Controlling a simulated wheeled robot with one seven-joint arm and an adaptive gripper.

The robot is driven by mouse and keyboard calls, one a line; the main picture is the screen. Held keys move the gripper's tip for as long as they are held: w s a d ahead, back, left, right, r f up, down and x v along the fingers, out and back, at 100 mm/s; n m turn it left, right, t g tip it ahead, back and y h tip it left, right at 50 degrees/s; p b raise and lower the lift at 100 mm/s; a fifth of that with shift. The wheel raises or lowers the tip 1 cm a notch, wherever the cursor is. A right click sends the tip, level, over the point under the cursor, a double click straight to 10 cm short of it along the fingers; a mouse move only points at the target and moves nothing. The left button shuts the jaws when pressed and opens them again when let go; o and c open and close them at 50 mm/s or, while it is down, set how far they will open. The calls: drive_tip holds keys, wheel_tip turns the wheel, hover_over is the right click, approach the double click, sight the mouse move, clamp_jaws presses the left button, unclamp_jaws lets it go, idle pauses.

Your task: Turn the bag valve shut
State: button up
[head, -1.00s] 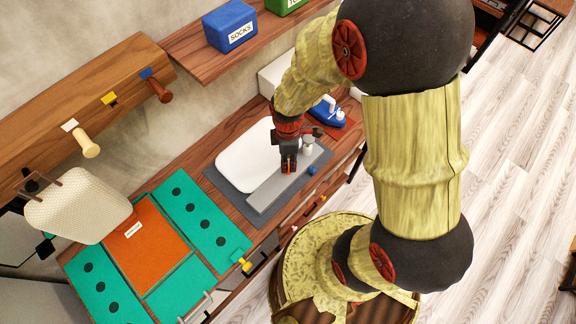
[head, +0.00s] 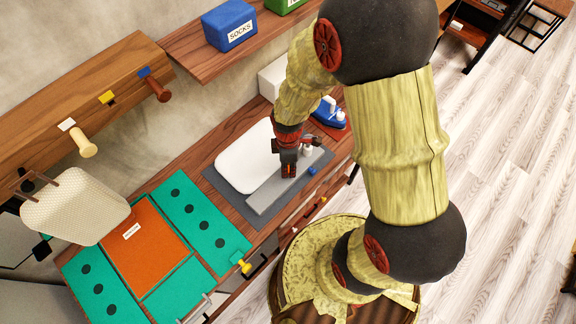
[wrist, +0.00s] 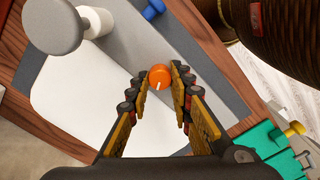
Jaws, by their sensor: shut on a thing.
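The bag (head: 244,158) is a flat white pouch lying on a dark grey mat, and it also fills the lower left of the wrist view (wrist: 85,105). A light grey bar (head: 262,196) runs along its near side. The valve is a round orange knob (wrist: 159,77) with a white line on its face. In the wrist view my gripper (wrist: 161,78) has its two fingertips closed on the knob's sides. In the head view my gripper (head: 289,170) points down over the bar and hides the knob.
A white post with a grey cap (wrist: 70,25) stands close by the bag. A small blue piece (head: 312,170) lies near the bar's end. A teal mat with an orange panel (head: 145,245) is to the left. A shelf with a blue socks box (head: 229,25) hangs behind.

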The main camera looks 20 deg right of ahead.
clamp_jaws()
drive_tip(key=shift+m, duration=0.3)
drive_tip(key=shift+m+p, duration=0.75)
drive_tip(key=shift+m, duration=1.85)
drive_tip(key=o, duration=0.5)
unclamp_jaws()
wheel_tip(320, 180, up, 12)
drive_tip(key=shift+r, duration=0.1)
